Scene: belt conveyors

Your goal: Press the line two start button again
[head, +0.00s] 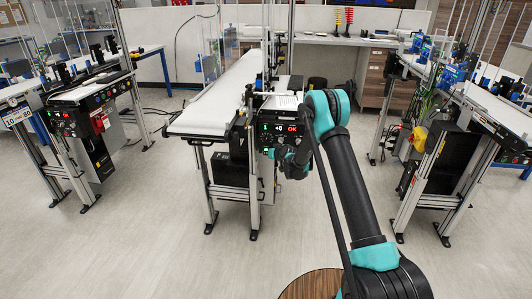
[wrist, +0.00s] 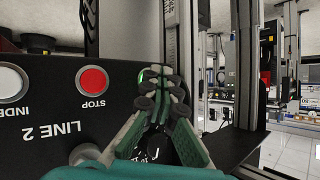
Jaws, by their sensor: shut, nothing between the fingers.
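The line two control panel (wrist: 60,115) is dark and appears upside down in the wrist view, with the label LINE 2.
The middle belt (head: 215,105) runs back from the panel. Another conveyor (head: 85,92) stands at left and one (head: 490,110) at right. Metal posts (wrist: 245,55) rise close to the right of my gripper. The floor between the lines is clear.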

